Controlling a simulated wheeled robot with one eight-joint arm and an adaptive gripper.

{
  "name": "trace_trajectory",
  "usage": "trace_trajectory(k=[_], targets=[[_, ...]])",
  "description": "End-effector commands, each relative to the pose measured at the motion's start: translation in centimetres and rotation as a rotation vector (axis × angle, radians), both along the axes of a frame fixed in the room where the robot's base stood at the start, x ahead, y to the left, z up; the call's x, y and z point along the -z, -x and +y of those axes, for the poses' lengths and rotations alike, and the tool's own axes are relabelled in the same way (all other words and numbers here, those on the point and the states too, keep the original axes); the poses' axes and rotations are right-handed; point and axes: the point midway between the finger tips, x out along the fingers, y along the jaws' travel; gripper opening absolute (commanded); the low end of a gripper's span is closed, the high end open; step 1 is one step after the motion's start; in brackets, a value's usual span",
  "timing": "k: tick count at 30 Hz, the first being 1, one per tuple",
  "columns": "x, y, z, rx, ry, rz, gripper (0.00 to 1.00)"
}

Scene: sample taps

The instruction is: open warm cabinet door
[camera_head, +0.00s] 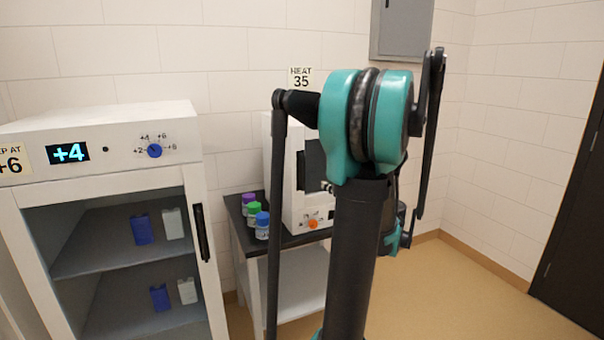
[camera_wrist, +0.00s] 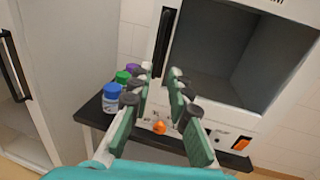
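The warm cabinet is a white box (camera_head: 284,150) on a small table, below a "HEAT 35" sign (camera_head: 301,77). My arm hides much of it in the head view. In the wrist view its front (camera_wrist: 250,118) has a large dark grey window or opening (camera_wrist: 225,60), and I cannot tell whether glass covers it. A black vertical handle (camera_wrist: 162,42) stands at its left edge. An orange knob (camera_wrist: 159,127) is below. My gripper (camera_wrist: 162,78) is open and empty, its fingers pointing toward the cabinet's lower left front, below the handle. I see no contact with the handle.
Purple-, green- and blue-capped jars (camera_head: 262,226) stand on the dark tabletop (camera_head: 238,212) left of the cabinet. A white fridge (camera_head: 110,180) showing +4, with a black handle (camera_head: 201,232), is at left. The floor (camera_head: 450,290) at right is clear.

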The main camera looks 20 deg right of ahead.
Motion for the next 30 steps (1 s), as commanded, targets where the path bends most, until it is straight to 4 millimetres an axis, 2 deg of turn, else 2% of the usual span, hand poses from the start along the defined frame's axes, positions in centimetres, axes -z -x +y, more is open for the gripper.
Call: trace_trajectory(k=[18,24,30], targets=[[0.0,-11.7,2.9,-0.005,0.004,0.001,0.18],[0.0,-14.4,3.6,-0.004,0.004,0.001,0.18],[0.0,-15.4,3.8,-0.003,0.004,0.001,0.18]])
